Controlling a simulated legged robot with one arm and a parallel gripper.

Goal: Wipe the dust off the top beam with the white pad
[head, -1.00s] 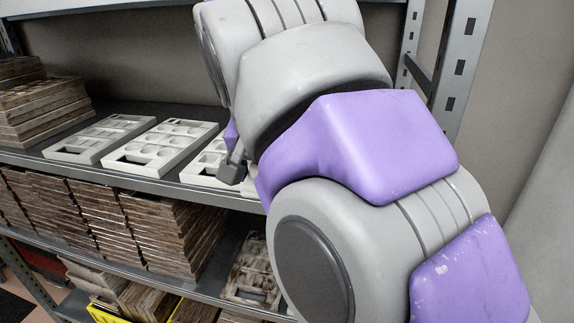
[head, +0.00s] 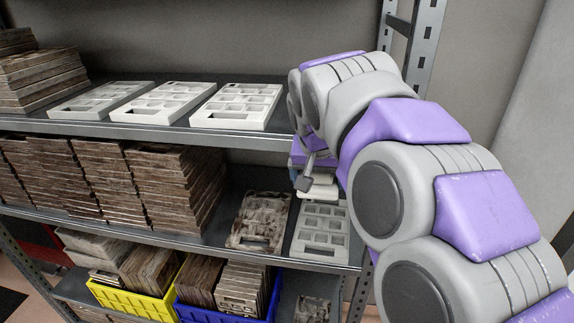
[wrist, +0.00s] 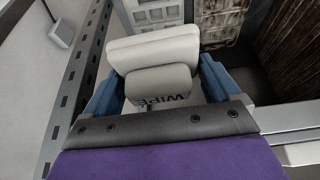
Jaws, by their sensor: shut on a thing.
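My gripper (wrist: 158,82) is shut on the white pad (wrist: 152,50), a padded block with a handle and the dark word "WIPE" partly visible, in the wrist view. In the head view my gripper (head: 312,165) is low at the rack's right end, in front of the middle shelf, and the pad (head: 320,187) shows partly below it. The highest beam in view now is the grey front beam (head: 130,132) of the upper shelf, left of and above the pad. The pad appears apart from it. I cannot make out dust on it.
Three pale moulds (head: 235,105) and a brown stack (head: 40,75) stand on the upper shelf. Stacked brown moulds (head: 170,190), a dirty mould (head: 260,222) and a pale mould (head: 322,230) fill the middle shelf. A metal upright (head: 425,45) stands behind my arm. Yellow (head: 130,298) and blue (head: 225,312) crates are below.

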